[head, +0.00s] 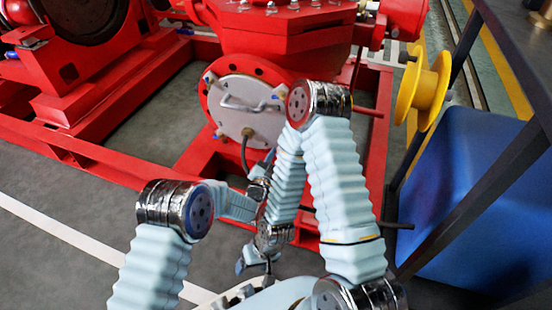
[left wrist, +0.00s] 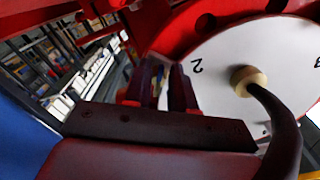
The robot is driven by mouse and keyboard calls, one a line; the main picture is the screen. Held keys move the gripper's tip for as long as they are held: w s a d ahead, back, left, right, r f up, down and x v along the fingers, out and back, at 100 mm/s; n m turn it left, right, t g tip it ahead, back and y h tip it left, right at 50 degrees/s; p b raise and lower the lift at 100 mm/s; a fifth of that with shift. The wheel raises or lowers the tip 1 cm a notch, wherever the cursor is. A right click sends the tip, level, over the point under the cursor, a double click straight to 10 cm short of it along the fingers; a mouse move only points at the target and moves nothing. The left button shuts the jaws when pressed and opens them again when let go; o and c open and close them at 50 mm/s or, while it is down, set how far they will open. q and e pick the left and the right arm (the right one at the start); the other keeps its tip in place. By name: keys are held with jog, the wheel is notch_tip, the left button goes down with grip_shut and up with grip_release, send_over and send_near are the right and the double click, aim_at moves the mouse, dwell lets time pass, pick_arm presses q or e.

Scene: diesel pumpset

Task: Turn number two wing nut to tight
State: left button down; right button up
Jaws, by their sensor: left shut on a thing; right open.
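The round light-grey cover plate (head: 238,112) is on the red pump body, with a bent handle (head: 240,104) across it and blue-tipped wing nuts (head: 211,78) at its rim. In the left wrist view the plate (left wrist: 270,45) shows a printed 2 beside my left gripper (left wrist: 166,72). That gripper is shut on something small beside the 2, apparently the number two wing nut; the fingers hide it. In the head view my right arm covers the plate's lower right edge. My right gripper (head: 255,266) is open, low in front of the pump, apart from the plate.
A dark hose (left wrist: 281,120) comes out of the plate through a tan collar, close to my left gripper. Red frame beams (head: 100,165) surround the pump. A yellow reel (head: 422,88), a blue bin (head: 460,190) and a dark table edge stand at the right.

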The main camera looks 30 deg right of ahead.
pick_arm(q)
jog(key=m, duration=1.1)
jog(key=shift+w+a+r, duration=0.2)
jog(key=shift+r, duration=0.1)
jog(key=shift+m, duration=0.4)
jog(key=c, duration=1.3)
grip_release()
